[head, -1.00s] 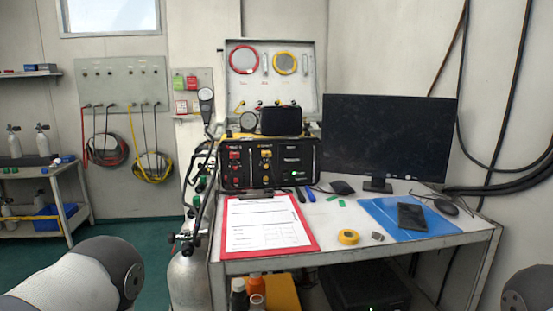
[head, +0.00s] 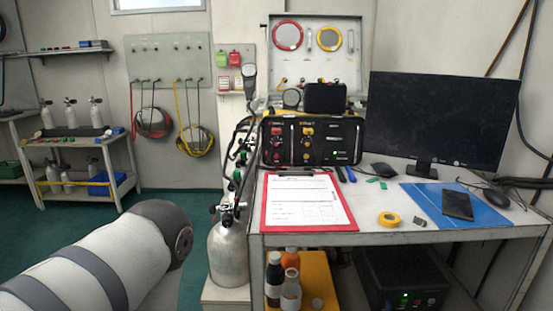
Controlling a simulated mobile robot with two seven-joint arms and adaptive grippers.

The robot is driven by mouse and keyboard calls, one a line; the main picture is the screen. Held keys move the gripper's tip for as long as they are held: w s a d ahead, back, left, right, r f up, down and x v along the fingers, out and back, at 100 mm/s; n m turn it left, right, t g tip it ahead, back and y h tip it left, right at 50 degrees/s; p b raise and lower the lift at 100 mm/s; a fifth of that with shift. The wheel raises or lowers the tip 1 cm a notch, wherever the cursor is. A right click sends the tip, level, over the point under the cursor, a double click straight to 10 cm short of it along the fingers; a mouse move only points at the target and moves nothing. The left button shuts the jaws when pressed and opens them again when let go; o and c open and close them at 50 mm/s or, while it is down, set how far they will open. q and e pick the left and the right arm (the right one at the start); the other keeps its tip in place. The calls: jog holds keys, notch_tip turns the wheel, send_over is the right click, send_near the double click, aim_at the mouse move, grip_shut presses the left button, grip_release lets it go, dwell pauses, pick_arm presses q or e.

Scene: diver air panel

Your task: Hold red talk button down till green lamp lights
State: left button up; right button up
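A black communication panel (head: 312,141) stands at the back of the bench, with red controls (head: 276,142) on its left part and yellow controls (head: 307,145) in its middle. A small green light (head: 336,153) glows on its right part. I cannot tell which red control is the talk button. Neither gripper is in view. Only a link of my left arm shows at lower left, well short of the panel.
A red clipboard (head: 265,215) lies in front of the panel. A monitor (head: 440,118), a blue folder (head: 470,217) and a yellow tape roll (head: 389,219) are to the right. A grey gas cylinder (head: 228,255) stands at the bench's left side. Green floor (head: 90,235) is open at left.

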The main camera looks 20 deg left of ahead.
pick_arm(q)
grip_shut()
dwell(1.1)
